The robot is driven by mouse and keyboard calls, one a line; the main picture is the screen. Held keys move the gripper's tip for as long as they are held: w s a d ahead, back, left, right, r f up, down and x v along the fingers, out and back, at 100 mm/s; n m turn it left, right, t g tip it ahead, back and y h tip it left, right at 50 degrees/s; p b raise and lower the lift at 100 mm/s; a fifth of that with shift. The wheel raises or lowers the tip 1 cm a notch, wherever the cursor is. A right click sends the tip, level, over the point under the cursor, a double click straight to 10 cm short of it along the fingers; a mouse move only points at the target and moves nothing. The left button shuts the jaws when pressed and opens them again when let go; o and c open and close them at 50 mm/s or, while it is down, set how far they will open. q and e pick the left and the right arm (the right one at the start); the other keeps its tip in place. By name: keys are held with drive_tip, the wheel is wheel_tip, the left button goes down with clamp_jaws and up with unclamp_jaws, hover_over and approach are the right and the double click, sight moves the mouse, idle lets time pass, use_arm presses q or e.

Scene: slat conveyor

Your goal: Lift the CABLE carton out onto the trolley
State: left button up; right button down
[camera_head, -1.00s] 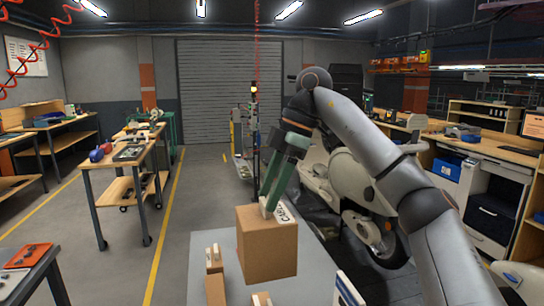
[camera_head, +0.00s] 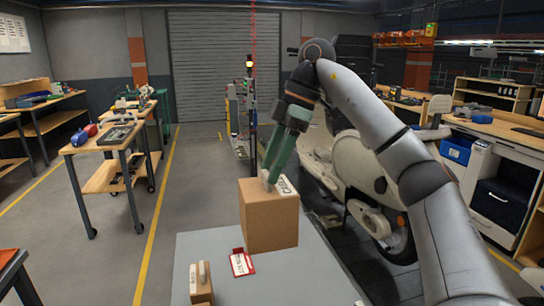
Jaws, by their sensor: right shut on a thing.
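The CABLE carton is a brown box (camera_head: 270,222) in the middle of the view, with a white label reading in part "CABL" on its top. My right gripper (camera_head: 268,181) reaches down from above and is shut on the carton at its top edge, near the label. The fingertips are partly hidden there. The carton is upright, at or over the far part of a grey flat top (camera_head: 300,285). I cannot tell whether its base touches that top. I cannot tell whether this grey top is the trolley. My left gripper is not in view.
Small brown cartons (camera_head: 201,283) and a red-edged white card (camera_head: 241,263) are on the grey top. A cream scooter (camera_head: 350,170) stands close behind my right arm. A wheeled bench (camera_head: 105,140) stands at the left. The floor between, with a yellow line, is clear.

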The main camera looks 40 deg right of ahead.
drive_tip(key=shift+f, duration=0.85)
wheel_tip(320, 180, down, 3)
drive_tip(key=shift+f, duration=0.1)
wheel_tip(320, 180, down, 4)
drive_tip(key=b, duration=0.3)
wheel_tip(320, 180, down, 4)
drive_tip(key=b, duration=0.4)
drive_tip(key=shift+r, duration=0.2)
wheel_tip(320, 180, down, 10)
drive_tip(key=b, duration=0.5)
